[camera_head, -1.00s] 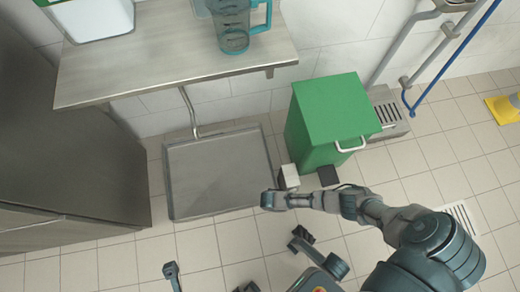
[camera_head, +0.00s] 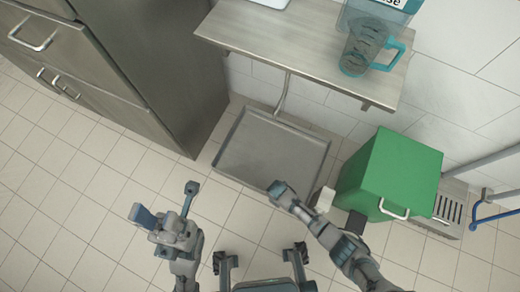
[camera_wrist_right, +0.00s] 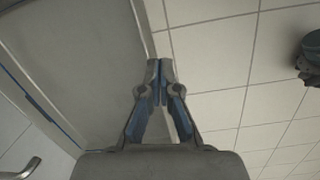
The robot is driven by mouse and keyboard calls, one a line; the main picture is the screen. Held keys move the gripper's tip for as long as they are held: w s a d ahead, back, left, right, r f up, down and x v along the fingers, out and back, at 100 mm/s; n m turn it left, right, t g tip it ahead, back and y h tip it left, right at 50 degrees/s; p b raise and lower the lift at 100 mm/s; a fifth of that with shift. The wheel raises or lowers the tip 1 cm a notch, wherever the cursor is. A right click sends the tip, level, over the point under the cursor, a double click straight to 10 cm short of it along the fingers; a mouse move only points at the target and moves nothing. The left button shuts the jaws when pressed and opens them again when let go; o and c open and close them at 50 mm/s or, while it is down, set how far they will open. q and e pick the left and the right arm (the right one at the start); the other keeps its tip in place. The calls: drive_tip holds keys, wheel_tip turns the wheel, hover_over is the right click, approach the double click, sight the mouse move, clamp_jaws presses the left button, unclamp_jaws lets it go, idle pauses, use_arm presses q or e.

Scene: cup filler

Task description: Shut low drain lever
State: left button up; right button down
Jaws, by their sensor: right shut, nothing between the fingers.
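I cannot make out a drain lever for certain in either view. In the head view my right gripper (camera_head: 279,190) is over the front edge of the grey metal floor tray (camera_head: 245,180). It also shows in the right wrist view (camera_wrist_right: 160,68), with its fingertips together and nothing between them. My left gripper (camera_head: 165,201) is over the bare tiles left of the tray, with its fingers spread apart and empty. A bent metal pipe (camera_head: 283,93) comes down from under the shelf behind the tray.
A green bin (camera_head: 390,170) stands right of the tray, with a small white block (camera_head: 325,200) beside it. The steel shelf (camera_head: 290,45) bears a teal-handled jug (camera_head: 363,48). A dark metal cabinet (camera_head: 160,70) stands left. A blue pipe (camera_head: 490,218) is far right. Tiled floor is clear at left.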

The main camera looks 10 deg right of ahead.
drive_tip(key=w+a+r+t+y, duration=0.3)
drive_tip(key=w+a+r, duration=0.1)
drive_tip(key=a, duration=0.5)
drive_tip(key=shift+w+r+t+y+b, duration=0.15)
drive_tip(key=shift+w+t+y+b, duration=0.3)
drive_tip(key=shift+w, duration=0.25)
drive_tip(key=c, duration=1.8)
unclamp_jaws()
drive_tip(key=shift+w+a+r, duration=0.15)
drive_tip(key=shift+a+r, duration=0.05)
drive_tip(key=o, duration=0.9)
drive_tip(key=shift+w+r, duration=0.1)
drive_tip(key=shift+r, duration=0.05)
